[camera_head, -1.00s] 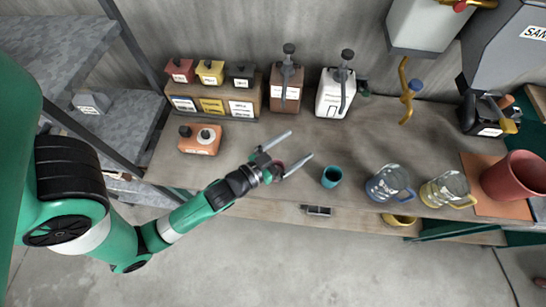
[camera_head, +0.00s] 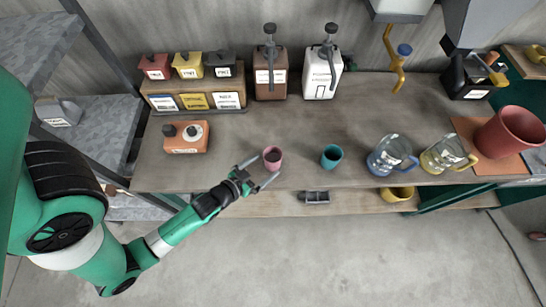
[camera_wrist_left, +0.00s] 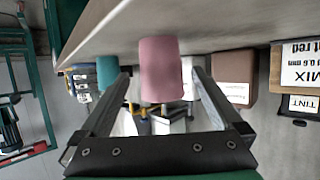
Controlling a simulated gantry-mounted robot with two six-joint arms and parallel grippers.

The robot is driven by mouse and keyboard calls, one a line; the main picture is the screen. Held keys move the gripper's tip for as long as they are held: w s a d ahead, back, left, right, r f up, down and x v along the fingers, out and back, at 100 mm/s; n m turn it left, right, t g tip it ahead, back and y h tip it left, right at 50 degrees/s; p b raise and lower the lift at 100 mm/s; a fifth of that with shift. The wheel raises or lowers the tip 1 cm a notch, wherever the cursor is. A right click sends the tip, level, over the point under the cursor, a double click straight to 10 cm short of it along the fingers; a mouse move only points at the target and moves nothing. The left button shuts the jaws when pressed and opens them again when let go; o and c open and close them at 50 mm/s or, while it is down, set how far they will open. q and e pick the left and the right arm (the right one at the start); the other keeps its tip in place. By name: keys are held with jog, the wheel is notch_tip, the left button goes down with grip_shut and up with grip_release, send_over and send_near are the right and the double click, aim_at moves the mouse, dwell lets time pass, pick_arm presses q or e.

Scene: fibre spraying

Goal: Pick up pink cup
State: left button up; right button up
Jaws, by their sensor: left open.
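The pink cup (camera_head: 272,158) stands upright on the wooden workbench (camera_head: 230,150), near its front edge. My left gripper (camera_head: 260,176) is open at the bench's front edge, with its fingers pointing at the cup. In the left wrist view the pink cup (camera_wrist_left: 160,68) is ahead of and between the two open fingers (camera_wrist_left: 158,90). I cannot tell whether either finger touches it. My right gripper is in neither current view.
A teal cup (camera_head: 331,156) stands right of the pink cup. Further right are a blue-handled jug (camera_head: 390,156), a yellow-handled jug (camera_head: 446,155) and a large red pot (camera_head: 508,133). An orange box (camera_head: 186,137) is at left. Pump dispensers (camera_head: 270,75) stand behind.

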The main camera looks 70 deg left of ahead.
aim_at(273, 160)
pick_arm(q)
jog(key=shift+b+x, duration=0.35)
jog(key=shift+x, duration=2.4)
jog(key=c, duration=1.3)
jog(key=shift+r, duration=0.15)
jog(key=shift+r+p, duration=0.5)
jog(key=shift+r, duration=0.4)
jog(key=shift+w+d+r+p, duration=0.25)
jog(key=shift+w+d+r, duration=1.2)
jog(key=shift+d+r, duration=0.35)
jog(key=shift+w+d+r+p, duration=0.25)
jog(key=shift+w+d+r, duration=1.2)
jog(key=shift+d+r, duration=0.4)
jog(key=shift+w+d+r+p, duration=0.25)
jog(key=shift+w+d+r, duration=1.2)
jog(key=shift+d+r, duration=0.35)
